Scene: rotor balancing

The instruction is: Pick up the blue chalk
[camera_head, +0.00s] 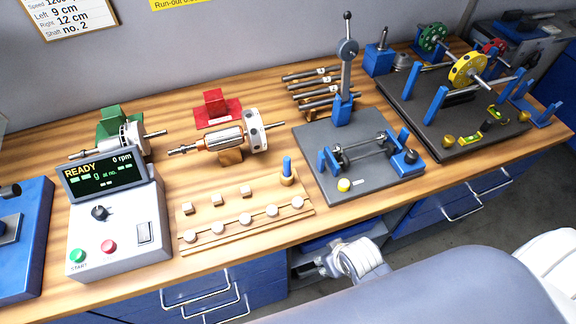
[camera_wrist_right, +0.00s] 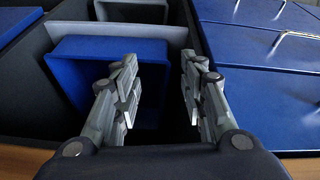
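The blue chalk (camera_head: 287,166) stands upright in a small round wooden holder (camera_head: 287,179) at the back right of a wooden board (camera_head: 243,237) on the bench. My right gripper (camera_head: 318,266) is low, in front of the bench's front edge, to the right of and below the chalk and apart from it. In the right wrist view my right gripper (camera_wrist_right: 157,95) has its two fingers spread with nothing between them. The chalk does not show in that view. My left gripper is in neither view.
A balancing console (camera_head: 118,215) stands left of the board, and a grey plate with a blue post (camera_head: 342,108) stands right of it. A blue bin (camera_wrist_right: 85,75) sits in an open compartment under the bench, beside blue drawers (camera_wrist_right: 262,100). Two rotors (camera_head: 245,133) stand behind the board.

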